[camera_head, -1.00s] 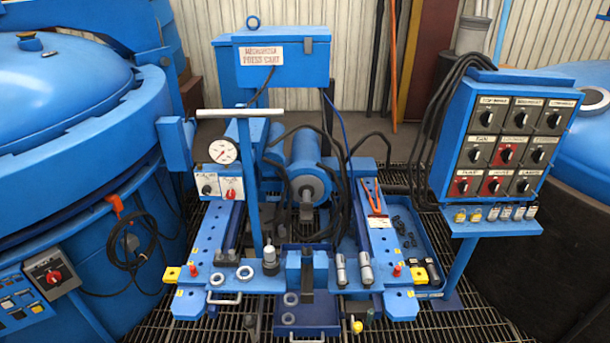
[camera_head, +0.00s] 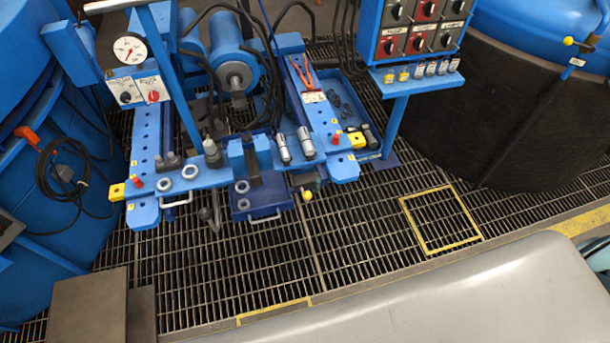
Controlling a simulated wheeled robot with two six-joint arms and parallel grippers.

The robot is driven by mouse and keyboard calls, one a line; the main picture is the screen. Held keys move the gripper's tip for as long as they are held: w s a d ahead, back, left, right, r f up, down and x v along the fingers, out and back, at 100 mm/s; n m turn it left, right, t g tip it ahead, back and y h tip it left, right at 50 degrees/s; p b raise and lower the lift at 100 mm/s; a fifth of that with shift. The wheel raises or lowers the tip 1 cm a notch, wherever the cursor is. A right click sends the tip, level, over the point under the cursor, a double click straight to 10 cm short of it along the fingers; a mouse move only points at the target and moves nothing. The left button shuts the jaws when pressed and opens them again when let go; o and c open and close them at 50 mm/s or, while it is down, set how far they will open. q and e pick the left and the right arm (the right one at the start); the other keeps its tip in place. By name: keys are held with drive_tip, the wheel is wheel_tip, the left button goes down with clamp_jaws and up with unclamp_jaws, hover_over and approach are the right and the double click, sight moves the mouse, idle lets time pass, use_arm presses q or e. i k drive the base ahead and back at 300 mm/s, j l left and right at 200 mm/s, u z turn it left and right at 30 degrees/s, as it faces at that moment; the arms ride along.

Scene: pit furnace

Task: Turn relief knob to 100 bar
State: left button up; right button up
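The blue press cart (camera_head: 205,180) stands on the grating in the upper left and middle. A round white pressure gauge (camera_head: 130,50) sits at its upper left; its reading is too small to tell. Below the gauge are two small panels with knobs: a black knob (camera_head: 125,98) on the left and a red knob (camera_head: 154,96) on the right. Their labels are not legible, so I cannot tell which is the relief knob. Neither of my grippers shows in the view.
A control panel (camera_head: 415,30) with several switches stands on a post right of the cart. A blue tank with a black lower wall (camera_head: 540,110) is at the upper right. A large grey surface (camera_head: 430,300) fills the lower right. Open grating (camera_head: 330,240) lies before the cart.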

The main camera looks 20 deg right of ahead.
sight(125, 97)
drive_tip(key=i+j, duration=0.3)
drive_tip(key=i, duration=0.2)
drive_tip(key=i+j, duration=0.35)
drive_tip(key=i+u, duration=0.05)
drive_tip(key=i, duration=0.05)
